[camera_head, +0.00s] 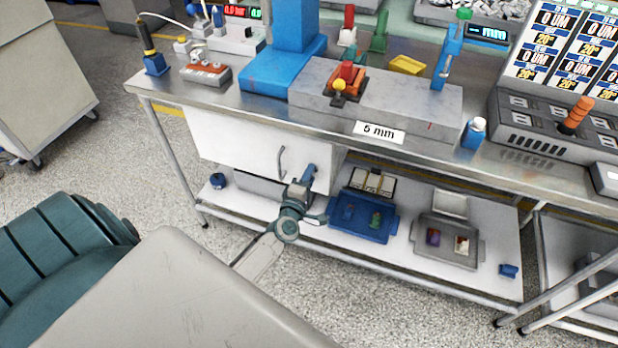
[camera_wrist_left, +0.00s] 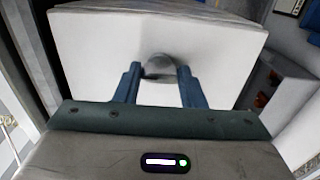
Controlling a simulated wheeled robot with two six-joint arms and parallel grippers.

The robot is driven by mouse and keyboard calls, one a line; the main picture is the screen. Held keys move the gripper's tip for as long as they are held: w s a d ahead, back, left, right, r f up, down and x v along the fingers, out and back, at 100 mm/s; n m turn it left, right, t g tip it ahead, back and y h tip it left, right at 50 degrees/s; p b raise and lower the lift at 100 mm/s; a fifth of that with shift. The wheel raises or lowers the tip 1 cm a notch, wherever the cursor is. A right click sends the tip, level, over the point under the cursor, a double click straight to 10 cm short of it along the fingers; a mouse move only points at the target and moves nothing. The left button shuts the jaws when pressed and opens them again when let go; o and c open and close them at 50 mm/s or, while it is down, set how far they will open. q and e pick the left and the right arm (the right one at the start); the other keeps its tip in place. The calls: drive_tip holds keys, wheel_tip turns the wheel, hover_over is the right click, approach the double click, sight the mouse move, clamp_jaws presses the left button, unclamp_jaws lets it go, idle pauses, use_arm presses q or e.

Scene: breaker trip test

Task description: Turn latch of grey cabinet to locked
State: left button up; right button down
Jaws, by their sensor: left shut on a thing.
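The grey cabinet (camera_head: 232,140), pale in the picture, hangs under the left part of the workbench and has a bar handle (camera_head: 282,161) on its front. My left gripper (camera_head: 309,172) is at the cabinet's right front part, just right of the handle. In the left wrist view, the left gripper (camera_wrist_left: 160,70) has its two blue fingers on both sides of a rounded grey latch (camera_wrist_left: 160,63) on the pale cabinet face (camera_wrist_left: 95,60), shut on it. The latch is hidden behind the gripper in the head view, and its exact turn is hard to tell. My right gripper is in neither view.
Below the cabinet, a lower shelf holds a blue tray (camera_head: 378,229) and a grey tray (camera_head: 420,249) with small items. The bench top (camera_head: 360,145) above carries a blue press (camera_head: 285,60), a grey block and test devices.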

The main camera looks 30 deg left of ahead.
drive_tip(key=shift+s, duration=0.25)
use_arm(q)
drive_tip(key=o, duration=1)
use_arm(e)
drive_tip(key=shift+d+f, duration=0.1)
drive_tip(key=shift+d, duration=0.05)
use_arm(q)
drive_tip(key=shift+s, duration=0.15)
drive_tip(key=v, duration=1)
drive_tip(key=shift+s+d+b, duration=0.15)
drive_tip(key=shift+s+b, duration=0.1)
drive_tip(key=shift+b, duration=0.1)
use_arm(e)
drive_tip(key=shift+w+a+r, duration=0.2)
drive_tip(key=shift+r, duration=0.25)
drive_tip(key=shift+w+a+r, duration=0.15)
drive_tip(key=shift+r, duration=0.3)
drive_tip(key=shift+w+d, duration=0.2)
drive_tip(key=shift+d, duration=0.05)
